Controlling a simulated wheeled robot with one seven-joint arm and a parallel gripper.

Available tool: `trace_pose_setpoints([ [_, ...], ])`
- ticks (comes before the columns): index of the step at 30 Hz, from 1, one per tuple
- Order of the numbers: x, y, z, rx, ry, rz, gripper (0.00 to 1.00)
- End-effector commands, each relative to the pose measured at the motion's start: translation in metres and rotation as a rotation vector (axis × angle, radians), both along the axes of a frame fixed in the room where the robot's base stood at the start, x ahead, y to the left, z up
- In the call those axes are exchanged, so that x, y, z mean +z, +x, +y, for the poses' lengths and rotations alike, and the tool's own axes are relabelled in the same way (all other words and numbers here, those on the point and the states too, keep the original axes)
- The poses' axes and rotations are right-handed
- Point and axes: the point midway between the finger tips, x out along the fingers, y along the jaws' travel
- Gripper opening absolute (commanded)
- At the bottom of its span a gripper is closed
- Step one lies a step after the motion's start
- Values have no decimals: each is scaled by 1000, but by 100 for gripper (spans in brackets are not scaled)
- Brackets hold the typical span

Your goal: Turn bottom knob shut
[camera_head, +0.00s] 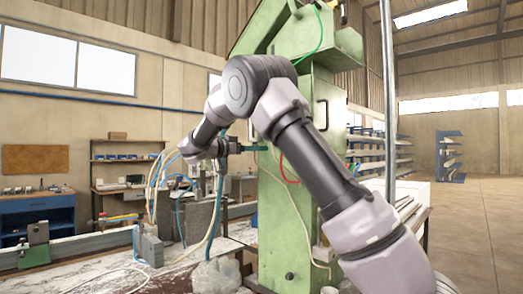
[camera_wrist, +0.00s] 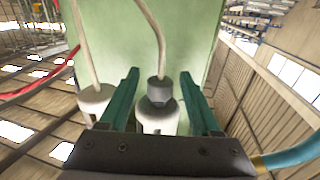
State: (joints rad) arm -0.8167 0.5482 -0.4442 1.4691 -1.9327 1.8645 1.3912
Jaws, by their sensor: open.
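A grey knob (camera_wrist: 158,91) sits on a white cylindrical fitting (camera_wrist: 158,120) against the green machine column (camera_wrist: 185,30) in the wrist view. My gripper (camera_wrist: 159,73) is open, with its teal fingers on either side of this knob and a visible gap at each side. A second white fitting (camera_wrist: 95,98) with a hose stands left of the fingers. I cannot tell which of the two is the bottom one. In the head view my gripper (camera_head: 256,148) points right at the green column (camera_head: 285,215); the knobs are not clearly visible there.
Pale hoses run from both fittings, and a red hose (camera_wrist: 40,85) curves at the left of the wrist view. In the head view, hoses and grey blocks (camera_head: 197,220) stand on the bench below my wrist. A metal post (camera_head: 389,100) rises right of the column.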

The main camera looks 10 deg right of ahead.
Motion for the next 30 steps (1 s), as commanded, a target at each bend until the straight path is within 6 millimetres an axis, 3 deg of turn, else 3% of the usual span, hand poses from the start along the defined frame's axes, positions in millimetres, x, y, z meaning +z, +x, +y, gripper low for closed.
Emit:
trace_pose_setpoints([
  [6,0,8,-21,-1,0,1,64],
  [16,0,10,-24,1,0,1,64],
  [21,0,9,-23,1,0,1,0],
  [30,0,10,-23,20,-1,3,0],
])
